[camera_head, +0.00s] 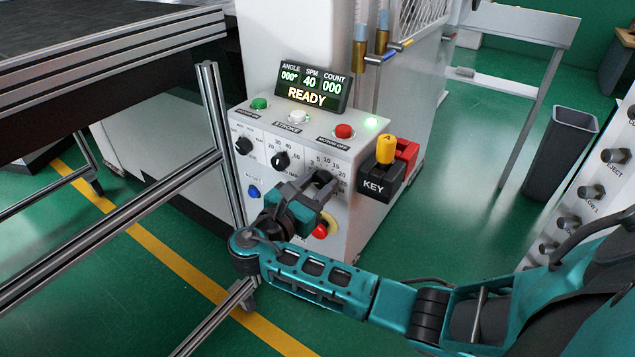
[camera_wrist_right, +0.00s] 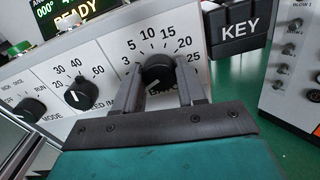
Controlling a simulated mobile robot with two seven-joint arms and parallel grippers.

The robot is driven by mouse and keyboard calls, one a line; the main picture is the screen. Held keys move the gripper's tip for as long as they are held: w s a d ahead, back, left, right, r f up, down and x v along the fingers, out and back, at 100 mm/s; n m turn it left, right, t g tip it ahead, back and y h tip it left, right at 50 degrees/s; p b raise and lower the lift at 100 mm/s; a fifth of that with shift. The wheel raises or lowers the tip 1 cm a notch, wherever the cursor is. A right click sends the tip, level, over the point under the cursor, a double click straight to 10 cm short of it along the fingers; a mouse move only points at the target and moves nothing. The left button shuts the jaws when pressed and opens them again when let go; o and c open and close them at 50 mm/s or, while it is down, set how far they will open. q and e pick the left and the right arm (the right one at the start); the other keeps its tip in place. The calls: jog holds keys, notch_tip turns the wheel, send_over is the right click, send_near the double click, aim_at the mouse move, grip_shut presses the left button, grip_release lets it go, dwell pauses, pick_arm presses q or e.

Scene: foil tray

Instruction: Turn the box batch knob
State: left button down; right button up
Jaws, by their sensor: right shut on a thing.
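The black batch knob (camera_wrist_right: 157,70) is on the white sloped panel, under a printed scale running from 3 to 25. In the head view the same knob (camera_head: 323,177) shows between my fingertips. My right gripper (camera_wrist_right: 156,88) is shut on it, one finger on each side. In the head view my right gripper (camera_head: 316,184) reaches the panel from below. The knob's lower part and most of its label are hidden by the fingers. I cannot tell for sure which number it points to. My left gripper is not in view.
Two other knobs, mode (camera_head: 244,146) and speed (camera_head: 281,160), sit left on the panel. A red button with a yellow ring (camera_head: 325,226) is below my gripper. A black KEY box (camera_head: 382,182) juts out at right. Metal rails (camera_head: 221,140) stand at left.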

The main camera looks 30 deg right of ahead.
jog(key=m, duration=0.5)
jog(key=shift+f, duration=0.1)
jog(key=m, duration=0.5)
jog(key=shift+b, duration=0.4)
jog(key=o, duration=1.1)
jog(key=shift+c, duration=0.2)
jog(key=shift+m, duration=0.3)
